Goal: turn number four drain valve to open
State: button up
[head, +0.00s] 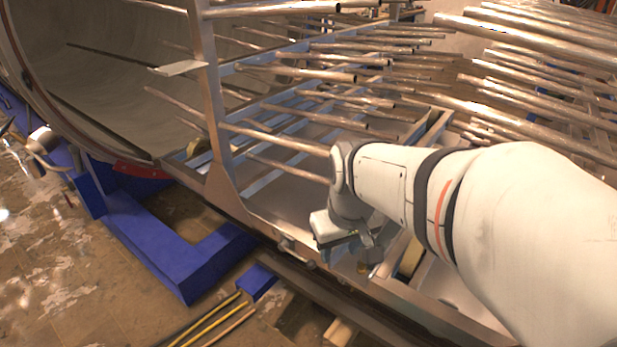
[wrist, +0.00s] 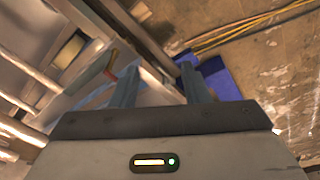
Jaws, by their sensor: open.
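My gripper (head: 345,250) hangs low beside the metal side rail (head: 400,292) of the rack. In the wrist view its two fingers (wrist: 158,82) stand apart with nothing held between them. A small metal fitting (head: 298,251) sits on the outer side of the rail, left of my gripper; it may be a drain valve, but I cannot tell. No valve number is readable, and my gripper hides part of the rail.
Rows of metal tubes (head: 300,73) stick out above the rail. The large round chamber (head: 100,75) opens at the upper left. A blue steel support (head: 190,262) stands on the worn floor. Yellow hoses (head: 212,322) lie in front. Floor at lower left is clear.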

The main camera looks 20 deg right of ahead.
jog(key=w+d+f+n+g+b, duration=0.15)
jog(key=w+d+f, duration=0.25)
jog(key=w, duration=0.4)
jog(key=w+d+f+n, duration=0.2)
jog(key=w+d+f, duration=0.2)
jog(key=w, duration=0.4)
jog(key=w+d+f+n+b, duration=0.1)
jog(key=w+d+f, duration=0.2)
jog(key=w, duration=0.5)
jog(key=w+d+f, duration=0.2)
jog(key=f, duration=0.2)
jog(key=w+d+f+n+b, duration=0.1)
jog(key=w+d+f, duration=0.1)
jog(key=d+f, duration=0.1)
jog(key=w+d+f+n, duration=0.1)
jog(key=w+d+f, duration=0.1)
jog(key=f, duration=0.2)
jog(key=shift+w+d+f+g, duration=0.2)
jog(key=shift+f+g, duration=0.1)
jog(key=shift+g, duration=0.05)
notch_tip(320, 180, down, 7)
jog(key=shift+f, duration=0.1)
grip_shut()
